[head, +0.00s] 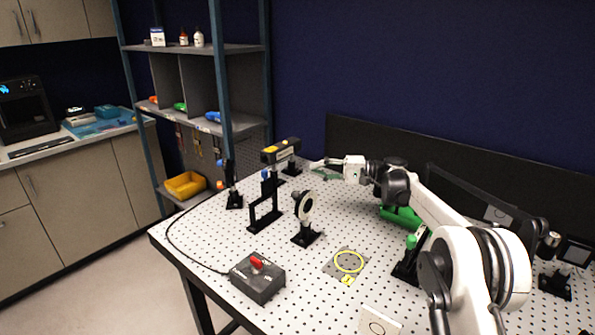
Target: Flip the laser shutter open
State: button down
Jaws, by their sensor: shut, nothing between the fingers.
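A dark laser unit (282,152) with a yellow label stands at the far left part of the perforated table. A black upright frame (263,207) stands in front of it; I cannot tell whether this is the shutter or how its flap lies. A round ring mount (305,205) on a black post stands just right of the frame. My gripper (322,168) is shut and empty. It is above the table's far side, to the right of the laser unit and apart from it. Fine finger detail is too small to see.
A dark control box (258,281) with a red switch sits at the table's front left, with a cable curving along the left edge. A yellow ring (349,262) lies on the table. A green-topped mount (411,250) stands beside my arm. A shelf rack (230,70) stands behind.

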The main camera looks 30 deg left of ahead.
aim_at(267, 174)
jog(key=s+d+x, duration=0.1)
jog(key=s+x, duration=0.1)
jog(key=x, duration=1)
jog(key=shift+s+d+p, duration=0.2)
jog(key=shift+s+p, duration=0.1)
jog(key=shift+p, duration=0.1)
jog(key=shift+s+a+b, duration=0.1)
jog(key=shift+s+b, duration=0.55)
jog(key=shift+s, duration=0.65)
jog(key=shift+w, duration=0.15)
